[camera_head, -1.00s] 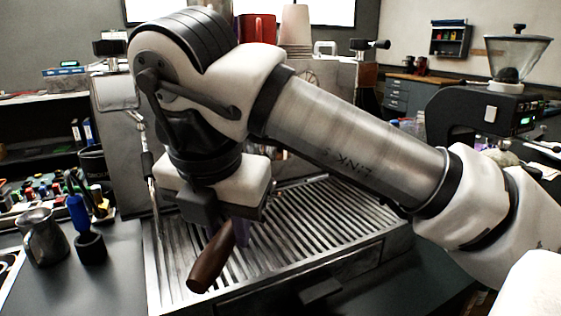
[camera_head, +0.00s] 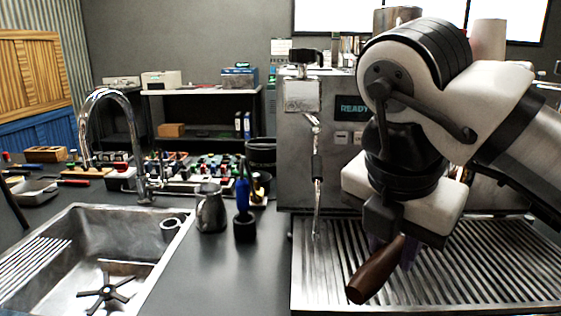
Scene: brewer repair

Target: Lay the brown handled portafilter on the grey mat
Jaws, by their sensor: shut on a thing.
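My gripper (camera_head: 392,232) is at the right, over the machine's slatted drip tray, pointing down. It is shut on the portafilter, whose brown wooden handle (camera_head: 376,270) sticks out below the jaws, tilted down to the left. The metal head of the portafilter is hidden behind the gripper. The handle appears to be held above the tray, though the exact height cannot be told. No grey mat can be made out in this view.
The espresso machine (camera_head: 325,150) with its steam wand (camera_head: 317,185) stands behind. A steel pitcher (camera_head: 211,208) and a blue-handled tool (camera_head: 244,212) stand left of the drip tray (camera_head: 480,262). A sink (camera_head: 110,250) with a tall faucet (camera_head: 108,98) lies farther left. Dark counter is clear before the pitcher.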

